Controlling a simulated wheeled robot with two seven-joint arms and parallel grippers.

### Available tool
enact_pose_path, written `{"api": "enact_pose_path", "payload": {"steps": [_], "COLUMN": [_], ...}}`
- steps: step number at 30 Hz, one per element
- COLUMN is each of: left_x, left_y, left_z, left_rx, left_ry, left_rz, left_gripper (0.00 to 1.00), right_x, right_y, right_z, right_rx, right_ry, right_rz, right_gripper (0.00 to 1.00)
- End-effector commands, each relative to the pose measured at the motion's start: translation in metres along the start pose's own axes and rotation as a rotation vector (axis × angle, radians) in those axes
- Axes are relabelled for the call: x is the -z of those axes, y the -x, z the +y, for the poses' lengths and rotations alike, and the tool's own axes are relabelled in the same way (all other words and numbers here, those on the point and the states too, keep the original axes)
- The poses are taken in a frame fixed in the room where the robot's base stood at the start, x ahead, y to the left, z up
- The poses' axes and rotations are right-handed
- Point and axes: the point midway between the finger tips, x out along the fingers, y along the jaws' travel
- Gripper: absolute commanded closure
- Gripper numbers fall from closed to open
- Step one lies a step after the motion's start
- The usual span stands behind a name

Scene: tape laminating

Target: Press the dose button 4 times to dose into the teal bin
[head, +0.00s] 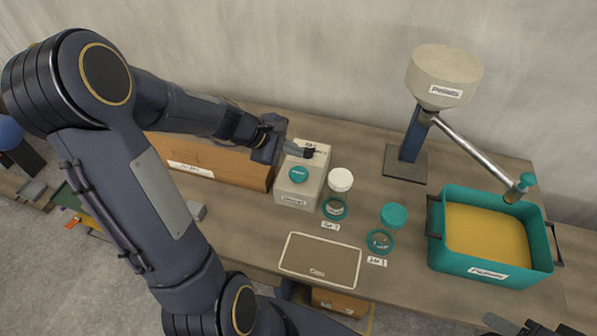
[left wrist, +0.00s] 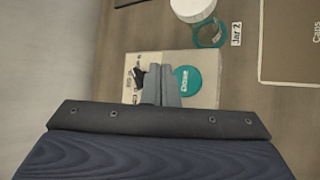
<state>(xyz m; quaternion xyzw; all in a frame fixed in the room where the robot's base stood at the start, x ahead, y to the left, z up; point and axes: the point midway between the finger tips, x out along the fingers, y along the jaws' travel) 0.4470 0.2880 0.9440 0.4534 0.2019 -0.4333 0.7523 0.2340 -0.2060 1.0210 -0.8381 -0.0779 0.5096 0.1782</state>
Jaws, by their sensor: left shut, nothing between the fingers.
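The teal dose button (head: 298,174) sits on top of a pale box (head: 293,194) near the table's middle; it also shows in the left wrist view (left wrist: 186,80). My left gripper (head: 312,153) is shut and empty over the box's back part. In the left wrist view its fingertips (left wrist: 161,70) are just beside the button, and contact cannot be told. The teal bin (head: 473,268) stands at the right, filled with yellow material. A dark part at the bottom right edge of the head view may be my right gripper (head: 530,328); its jaws cannot be made out.
A beige hopper (head: 443,78) on a blue post has a metal tube (head: 470,147) whose teal tip is over the bin. A cardboard box (head: 215,162) lies left of the button box.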

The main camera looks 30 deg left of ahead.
Motion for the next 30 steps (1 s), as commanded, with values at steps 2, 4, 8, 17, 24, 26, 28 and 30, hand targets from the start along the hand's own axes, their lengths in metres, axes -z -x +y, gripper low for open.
{"api": "enact_pose_path", "payload": {"steps": [2,4,8,17,24,26,28,30], "left_x": [0.0,0.0,0.0,0.0,0.0,-0.002,-0.006,-0.011], "left_y": [0.0,0.0,0.0,0.0,0.001,0.003,0.008,0.014], "left_z": [0.0,0.0,0.0,0.0,0.0,0.002,0.006,0.011], "left_rx": [0.0,0.0,0.0,0.0,0.0,0.0,0.002,0.002], "left_ry": [0.0,0.0,0.0,0.0,0.0,0.001,0.002,0.003], "left_rz": [0.0,0.0,0.0,0.0,0.0,-0.001,-0.003,-0.006], "left_gripper": [1.0,1.0,1.0,1.0,1.0,1.0,1.0,1.0], "right_x": [0.0,0.0,0.0,0.0,0.001,0.003,0.008,0.015], "right_y": [0.0,0.0,0.0,0.0,0.001,0.005,0.016,0.03], "right_z": [0.0,0.0,0.0,0.0,0.0,-0.003,-0.007,-0.014], "right_rx": [0.0,0.0,0.0,0.0,0.0,0.0,0.0,0.0], "right_ry": [0.0,0.0,0.0,0.0,0.0,0.0,0.0,0.0], "right_rz": [0.0,0.0,0.0,0.0,0.0,0.0,0.0,0.0], "right_gripper": [0.51,0.51,0.51,0.51,0.51,0.51,0.51,0.51]}}
